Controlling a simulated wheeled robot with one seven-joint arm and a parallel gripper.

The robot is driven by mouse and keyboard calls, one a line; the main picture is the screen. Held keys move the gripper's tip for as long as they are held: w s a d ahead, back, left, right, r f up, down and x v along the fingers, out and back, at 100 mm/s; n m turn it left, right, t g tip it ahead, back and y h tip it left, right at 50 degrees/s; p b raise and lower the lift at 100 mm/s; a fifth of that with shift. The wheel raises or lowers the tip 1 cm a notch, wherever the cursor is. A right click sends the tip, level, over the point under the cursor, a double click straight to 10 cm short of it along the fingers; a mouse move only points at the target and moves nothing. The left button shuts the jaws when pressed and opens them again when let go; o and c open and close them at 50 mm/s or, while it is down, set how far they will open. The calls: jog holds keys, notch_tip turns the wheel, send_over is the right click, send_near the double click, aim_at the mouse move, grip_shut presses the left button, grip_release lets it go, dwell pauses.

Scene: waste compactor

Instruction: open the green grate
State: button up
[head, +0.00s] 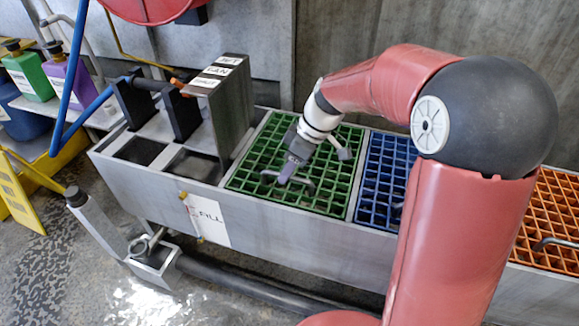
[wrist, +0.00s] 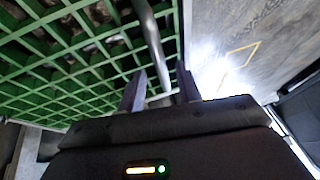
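The green grate (head: 325,187) lies flat over a bay of the long grey metal trough. It also fills the upper left of the wrist view (wrist: 68,62). A grey bar handle (wrist: 152,42) stands out from the grate; in the head view its ends show beside my fingers. I cannot tell whether either finger touches the bar.
A blue grate (head: 379,190) and an orange grate (head: 548,215) lie to the right in the same trough (head: 290,230). A grey block with labels (head: 232,100) stands left of the green grate. Colored jugs (head: 62,75) stand at the far left. The space above the grates is otherwise clear.

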jog(key=shift+c, duration=0.2)
jog(key=shift+s+d, duration=0.1)
grip_shut()
jog(key=shift+d, duration=0.1)
